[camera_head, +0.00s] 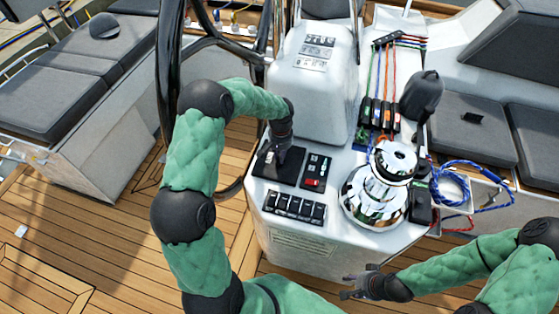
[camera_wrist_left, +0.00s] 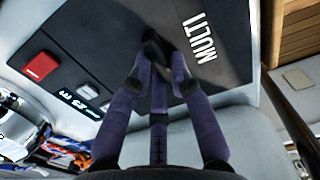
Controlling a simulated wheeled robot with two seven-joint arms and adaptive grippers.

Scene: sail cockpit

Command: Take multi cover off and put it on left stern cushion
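The multi cover (camera_head: 267,170) is a flat black plate on the white console; in the left wrist view it bears the white word MULTI (camera_wrist_left: 201,38). My left gripper (camera_head: 279,147) is directly above it. In the left wrist view its fingertips (camera_wrist_left: 158,48) come close together around a dark raised piece on the cover, which they partly hide. The cover appears to lie on the console. My right gripper (camera_head: 358,285) is open and empty beside the console's lower right. Dark grey cushions (camera_head: 40,97) lie on the left bench.
A panel with a red switch (camera_head: 313,177) sits right of the cover, and a switch row (camera_head: 295,206) in front. A chrome winch (camera_head: 378,190) stands to the right. The steering wheel (camera_head: 170,70) rises between my left arm and the left bench. A dark round object (camera_head: 104,26) lies on the left bench.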

